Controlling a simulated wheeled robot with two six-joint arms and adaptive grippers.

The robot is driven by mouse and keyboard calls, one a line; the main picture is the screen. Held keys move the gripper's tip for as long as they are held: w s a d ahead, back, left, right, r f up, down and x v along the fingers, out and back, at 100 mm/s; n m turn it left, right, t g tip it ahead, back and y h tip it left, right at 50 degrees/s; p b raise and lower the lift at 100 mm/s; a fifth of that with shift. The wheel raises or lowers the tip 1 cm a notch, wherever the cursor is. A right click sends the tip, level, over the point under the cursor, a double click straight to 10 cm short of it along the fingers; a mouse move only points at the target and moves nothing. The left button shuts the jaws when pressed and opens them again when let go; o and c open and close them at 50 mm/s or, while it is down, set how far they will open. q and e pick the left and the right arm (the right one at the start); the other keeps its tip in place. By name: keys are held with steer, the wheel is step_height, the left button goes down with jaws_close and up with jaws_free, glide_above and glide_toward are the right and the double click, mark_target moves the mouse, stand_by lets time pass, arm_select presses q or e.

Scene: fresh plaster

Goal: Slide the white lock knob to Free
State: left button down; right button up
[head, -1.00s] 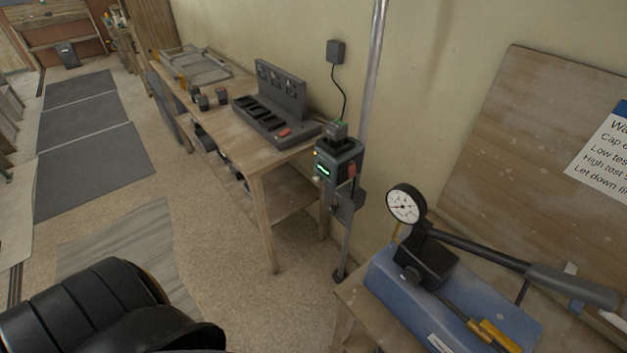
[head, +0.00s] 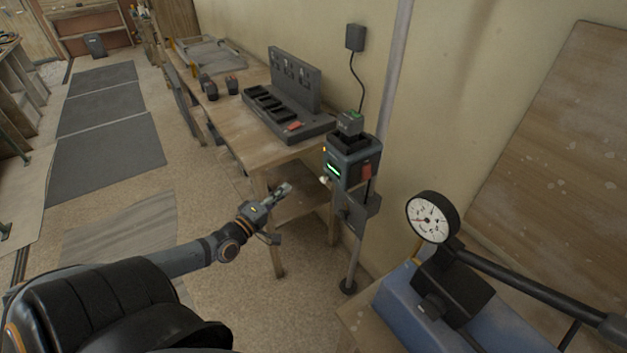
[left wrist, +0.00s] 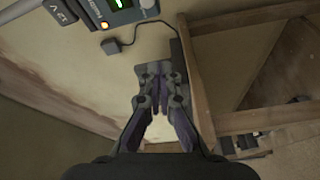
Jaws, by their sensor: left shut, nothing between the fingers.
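The small white knob (head: 324,181) sticks out at the lower left of a dark grey device (head: 350,160) with a green display, on a metal post. Its lock marking is too small to read. My left gripper (head: 287,188) is shut and empty, left of the knob and apart from it. In the left wrist view, the shut fingers (left wrist: 158,92) point toward the wall and table frame. The device (left wrist: 122,12) shows there at the top edge, partly cut off, with its green display and an orange light. My right gripper is out of view.
A wooden table (head: 225,125) with a grey charger-like rack (head: 285,105) stands behind my left gripper. A pressure gauge (head: 432,216) on a blue pump (head: 400,300) stands right of the post. Open floor (head: 235,310) lies below my left arm.

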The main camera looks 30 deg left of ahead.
mark_target(326, 179)
arm_select(q)
steer(key=shift+d+r, duration=0.25)
steer(key=shift+r, duration=0.3)
steer(key=w+d+b, duration=0.1)
steer(key=w, duration=0.1)
steer(key=w+d, duration=0.1)
steer(key=w, duration=0.2)
steer(key=w+d+b, duration=0.1)
steer(key=w+d, duration=0.1)
steer(key=w, duration=0.1)
steer(key=shift+w+d+b, duration=0.1)
steer(key=shift+w+b, duration=0.05)
steer(key=shift+b, duration=0.15)
steer(key=shift+w+f, duration=0.1)
steer(key=shift+f, duration=0.05)
